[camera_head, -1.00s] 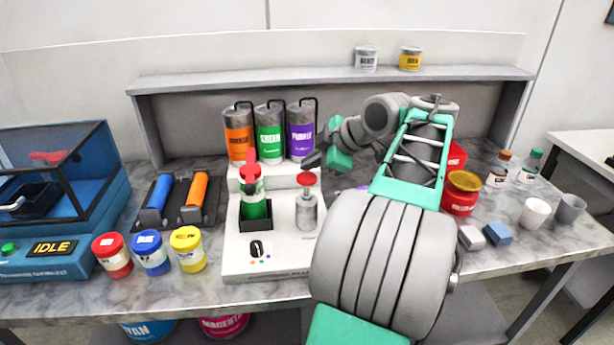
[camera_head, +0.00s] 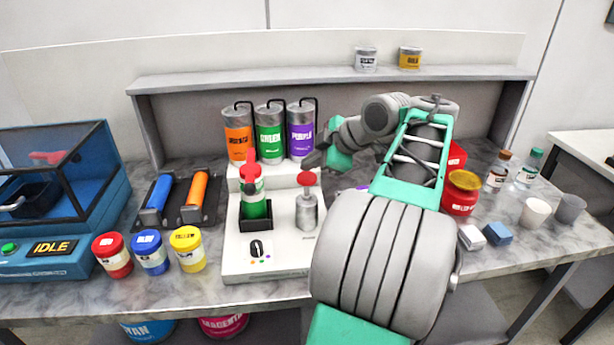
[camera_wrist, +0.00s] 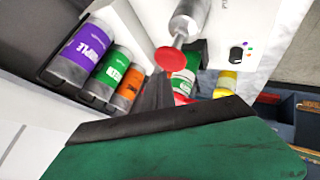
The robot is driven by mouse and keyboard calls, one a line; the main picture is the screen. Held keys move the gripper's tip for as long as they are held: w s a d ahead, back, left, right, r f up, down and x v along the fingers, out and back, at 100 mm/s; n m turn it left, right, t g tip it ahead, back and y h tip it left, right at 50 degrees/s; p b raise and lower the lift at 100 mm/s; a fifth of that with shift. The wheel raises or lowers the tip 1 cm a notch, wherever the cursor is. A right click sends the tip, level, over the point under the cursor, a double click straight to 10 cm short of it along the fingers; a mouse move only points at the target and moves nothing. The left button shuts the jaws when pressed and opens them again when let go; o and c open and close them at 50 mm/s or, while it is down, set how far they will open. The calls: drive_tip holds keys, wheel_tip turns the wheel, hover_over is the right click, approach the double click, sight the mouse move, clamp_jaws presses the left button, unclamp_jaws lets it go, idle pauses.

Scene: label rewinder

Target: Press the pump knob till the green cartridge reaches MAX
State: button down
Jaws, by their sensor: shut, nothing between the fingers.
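The pump knob (camera_head: 306,179) is a red disc on top of a grey cylinder, at the right of the white filling station (camera_head: 265,262). The green cartridge (camera_head: 254,207) stands upright in a black holder left of the pump, under a red nozzle; green fills its lower part, and its MAX mark is too small to read. My gripper (camera_head: 316,158) is shut and empty, just above and behind the knob, apart from it. In the wrist view the knob (camera_wrist: 176,59) shows just beyond the dark fingertips (camera_wrist: 156,85).
Orange (camera_head: 238,135), green (camera_head: 270,133) and purple (camera_head: 301,130) canisters stand right behind the pump. Red, blue and yellow jars (camera_head: 188,249) stand left of the station. A roller tray (camera_head: 209,217) and a blue machine (camera_head: 50,262) are further left. A dial (camera_head: 257,249) is at the station's front.

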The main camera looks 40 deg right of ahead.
sight(309, 177)
drive_tip(key=shift+f+b, duration=0.3)
drive_tip(key=shift+f, duration=0.1)
drive_tip(key=shift+f+b, duration=1.5)
drive_tip(key=shift+f, duration=0.15)
idle(1.0)
idle(0.4)
drive_tip(key=shift+r+p, duration=1.55)
drive_tip(key=shift+r, duration=0.45)
wheel_tip(309, 177, up, 5)
drive_tip(key=p, duration=0.4)
drive_tip(key=shift+r, duration=0.15)
idle(0.4)
